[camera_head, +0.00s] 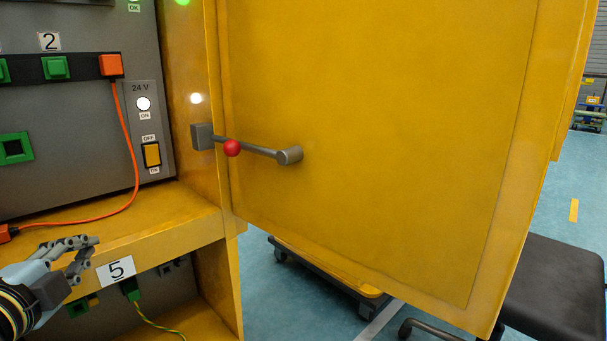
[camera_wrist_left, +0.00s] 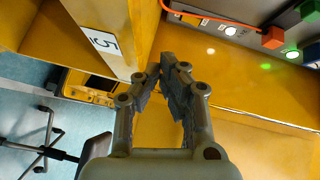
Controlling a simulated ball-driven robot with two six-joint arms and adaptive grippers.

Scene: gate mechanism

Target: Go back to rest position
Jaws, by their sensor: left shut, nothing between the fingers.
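My left gripper (camera_head: 84,248) is at the lower left in the head view, in front of the yellow shelf edge and beside the label "5" (camera_head: 116,269). Its fingers are shut and empty. In the left wrist view the gripper (camera_wrist_left: 165,68) points toward the yellow shelf, with its fingertips together. My right gripper is in neither view.
A large yellow door panel (camera_head: 380,120) fills the middle, with a grey latch rod and red ball (camera_head: 232,148). A grey panel (camera_head: 75,115) holds an orange plug (camera_head: 111,65) and its cable. A black stool (camera_head: 550,290) stands at the lower right.

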